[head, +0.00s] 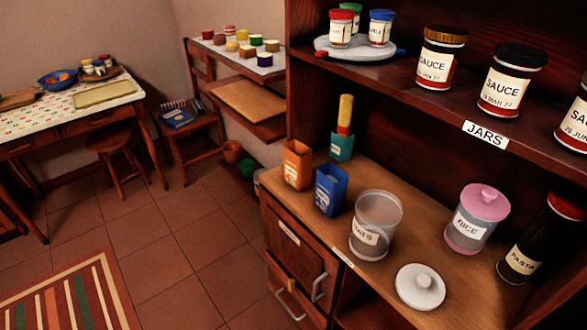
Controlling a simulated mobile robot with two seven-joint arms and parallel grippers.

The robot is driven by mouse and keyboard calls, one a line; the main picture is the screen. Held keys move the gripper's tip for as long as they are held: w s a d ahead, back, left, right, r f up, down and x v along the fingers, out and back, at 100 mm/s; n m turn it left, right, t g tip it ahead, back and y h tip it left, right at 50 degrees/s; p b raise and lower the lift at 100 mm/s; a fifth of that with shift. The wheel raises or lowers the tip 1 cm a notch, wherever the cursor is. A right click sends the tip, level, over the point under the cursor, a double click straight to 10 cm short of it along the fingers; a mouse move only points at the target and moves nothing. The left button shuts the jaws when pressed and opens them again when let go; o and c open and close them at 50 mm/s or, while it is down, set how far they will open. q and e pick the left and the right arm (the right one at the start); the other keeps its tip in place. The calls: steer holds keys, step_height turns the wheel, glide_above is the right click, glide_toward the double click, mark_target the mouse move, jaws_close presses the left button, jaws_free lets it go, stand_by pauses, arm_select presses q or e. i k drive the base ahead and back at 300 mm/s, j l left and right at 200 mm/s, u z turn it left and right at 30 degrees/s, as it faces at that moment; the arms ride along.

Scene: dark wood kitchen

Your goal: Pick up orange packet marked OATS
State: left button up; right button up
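An orange packet (298,165) stands upright at the far left end of the wooden counter, with a pale label on its lower front. The print on it is too small to read. A blue packet (330,190) stands just to its right and nearer. Neither of my grippers is in view.
A pink-lidded RICE jar (477,218) and a dark PASTA jar (541,238) stand to the right. A teal container (341,147) with a red and yellow item is behind the packets. The shelf above holds SAUCE jars (511,80). An open drawer (297,292) juts out below.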

mark_target(298, 157)
steer(key=i+j+z, duration=0.1)
steer(key=j, duration=0.25)
steer(key=i+j+z, duration=0.1)
steer(key=i+j, duration=0.3)
steer(key=j, duration=0.3)
steer(key=i+j+z, duration=0.15)
steer(key=j, duration=0.2)
